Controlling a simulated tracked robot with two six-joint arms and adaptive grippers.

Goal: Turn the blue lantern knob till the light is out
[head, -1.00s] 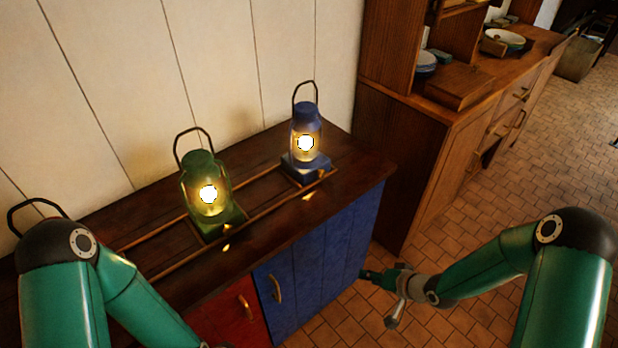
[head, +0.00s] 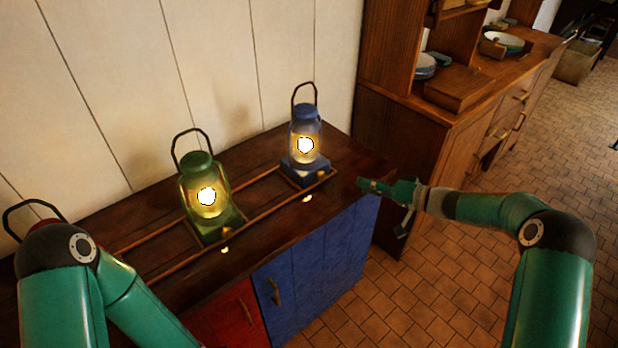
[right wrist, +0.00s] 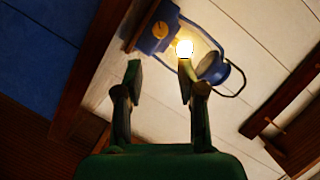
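The blue lantern (head: 306,135) stands upright and lit at the far end of the dark counter. In the right wrist view the lantern (right wrist: 195,45) appears tilted, with the knob (right wrist: 160,30) beyond the fingertips. My right gripper (head: 368,186) is just right of the lantern at the counter's right edge, apart from the knob. The right wrist view shows its two fingers (right wrist: 160,72) spread with nothing between them. My left arm is at the lower left; its gripper is out of view.
A lit green lantern (head: 206,190) stands left of the blue one. A third lantern's handle (head: 36,208) shows behind my left arm. Wooden rails (head: 270,207) run along the counter (head: 290,225). A wooden cabinet (head: 400,140) stands to the right, with open floor before it.

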